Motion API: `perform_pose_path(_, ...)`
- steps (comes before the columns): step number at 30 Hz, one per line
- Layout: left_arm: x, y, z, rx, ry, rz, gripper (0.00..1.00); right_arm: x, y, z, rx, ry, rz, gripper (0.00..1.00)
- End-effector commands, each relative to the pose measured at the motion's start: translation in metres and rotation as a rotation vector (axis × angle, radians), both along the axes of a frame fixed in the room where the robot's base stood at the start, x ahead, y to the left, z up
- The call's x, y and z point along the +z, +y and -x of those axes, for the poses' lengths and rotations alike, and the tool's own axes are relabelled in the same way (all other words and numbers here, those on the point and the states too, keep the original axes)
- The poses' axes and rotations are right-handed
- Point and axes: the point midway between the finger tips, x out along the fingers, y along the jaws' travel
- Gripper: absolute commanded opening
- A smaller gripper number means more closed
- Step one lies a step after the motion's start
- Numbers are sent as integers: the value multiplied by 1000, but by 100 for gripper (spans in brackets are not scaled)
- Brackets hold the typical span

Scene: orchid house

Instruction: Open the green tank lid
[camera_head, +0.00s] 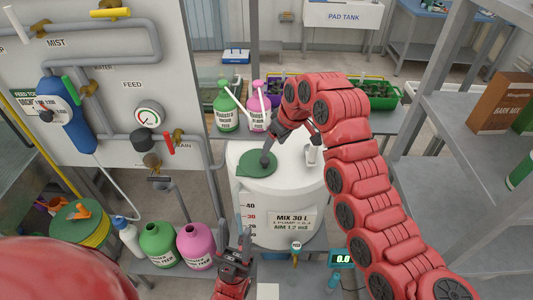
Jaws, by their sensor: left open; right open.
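The green tank lid (251,166) lies flat on the top of the white mix tank (243,205), at its left side, and looks closed. My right gripper (266,160) reaches in from the right with its dark fingertips pointing down at the lid's right part. It is open, and I cannot tell whether the fingertips touch the lid. My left gripper (240,245) is open and empty, low in front of the tank and pointing up. My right arm covers the area right of the tank.
A feed panel (110,170) with pipes and a gauge stands at left. Green (158,245) and pink (196,246) jugs stand left of the tank's foot. Two bottles (226,110) stand behind the tank. Metal shelves (470,120) are at right.

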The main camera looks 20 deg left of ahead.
Motion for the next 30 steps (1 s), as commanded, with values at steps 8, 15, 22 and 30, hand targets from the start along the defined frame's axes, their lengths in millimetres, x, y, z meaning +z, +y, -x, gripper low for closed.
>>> perform_pose_path(8, 31, 0, 0, 0, 0, 0, 50, -54, 20, -9, 1, 6, 5, 68)
perform_pose_path(15, 38, 0, 0, 0, 0, 0, 50, -77, 28, -15, 0, 1, 3, 68)
perform_pose_path(22, 39, 0, 0, 0, 0, 0, 50, -83, 30, -16, 0, 1, 0, 68)
perform_pose_path(30, 39, 0, 0, 0, 0, 0, 50, -83, 30, -16, 0, 0, 0, 49)
